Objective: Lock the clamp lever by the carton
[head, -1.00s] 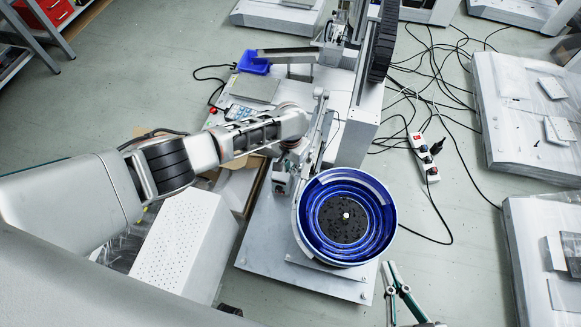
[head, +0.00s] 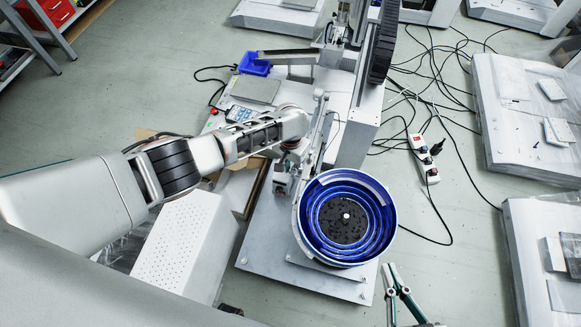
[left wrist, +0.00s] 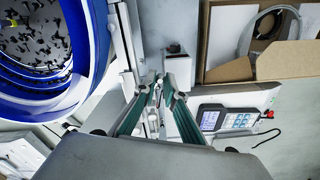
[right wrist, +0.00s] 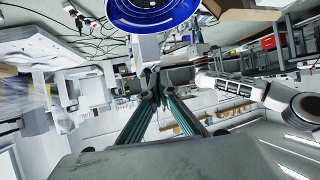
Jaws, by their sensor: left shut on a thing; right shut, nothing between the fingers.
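The carton (head: 236,188) is an open brown box beside the machine's base plate. It shows at upper right in the left wrist view (left wrist: 232,70), with a coiled ring inside. My left gripper (left wrist: 157,86) points down beside the machine, between the bowl and the carton. Its fingers are shut on a small part, taken as the clamp lever, mostly hidden between the fingertips; its angle cannot be told. In the head view my left arm covers most of this spot. My right gripper (head: 391,267) is shut and empty, at the lower edge, clear of the machine.
A blue bowl feeder (head: 378,222) stands right of my left gripper. A small grey block (left wrist: 179,68) stands just beyond the left fingertips. A control panel with a screen (left wrist: 222,120) lies near the carton. A power strip (head: 424,158) and cables lie on the floor at right.

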